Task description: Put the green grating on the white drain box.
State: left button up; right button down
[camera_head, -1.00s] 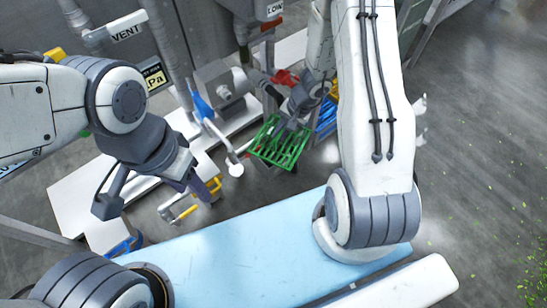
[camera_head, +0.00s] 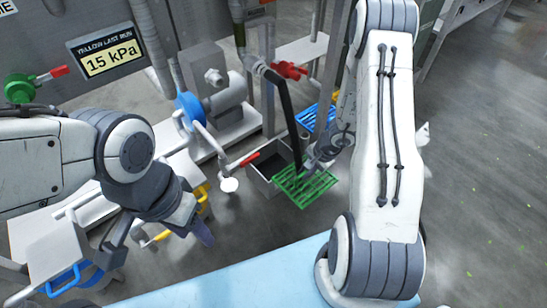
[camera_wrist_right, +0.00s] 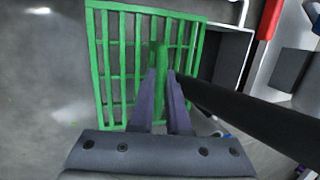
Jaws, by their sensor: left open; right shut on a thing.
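The green grating (camera_head: 322,188) is in my right gripper (camera_head: 306,168), whose fingers are shut on its middle bar. The grating (camera_wrist_right: 120,13) also shows in the right wrist view, with the right gripper's fingers (camera_wrist_right: 161,75) below its centre. The white drain box (camera_head: 262,181) stands on the floor behind and left of the grating, its dark inside partly open to view. The grating overlaps its front right corner in the head view; I cannot tell whether they touch. My left gripper (camera_head: 200,229) is open and empty, left of the box.
A black hose (camera_head: 288,110) drops from a pipe towards the box and crosses close to my right gripper. A red-handled valve (camera_head: 289,70), a blue grating (camera_head: 318,116) and a pump (camera_head: 226,95) stand behind. A light blue surface (camera_head: 260,278) lies in front.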

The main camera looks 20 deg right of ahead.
jog(key=w+a, duration=0.1)
jog(key=w, duration=0.1)
jog(key=w+a+p, duration=0.1)
jog(key=w, duration=0.2)
jog(key=w+a+p, duration=0.1)
jog(key=w, duration=0.2)
jog(key=shift+w+a+r, duration=0.1)
jog(key=shift+w+r, duration=0.1)
jog(key=w+a+f+b, duration=0.2)
jog(key=w+f+b, duration=0.1)
jog(key=w, duration=0.4)
jog(key=shift+a+f+b, duration=0.25)
jog(key=shift+f+b, duration=0.1)
jog(key=shift+b, duration=0.05)
jog(key=shift+f, duration=0.1)
jog(key=c, duration=1.3)
grip_release()
jog(key=shift+f, duration=0.1)
jog(key=o, duration=0.4)
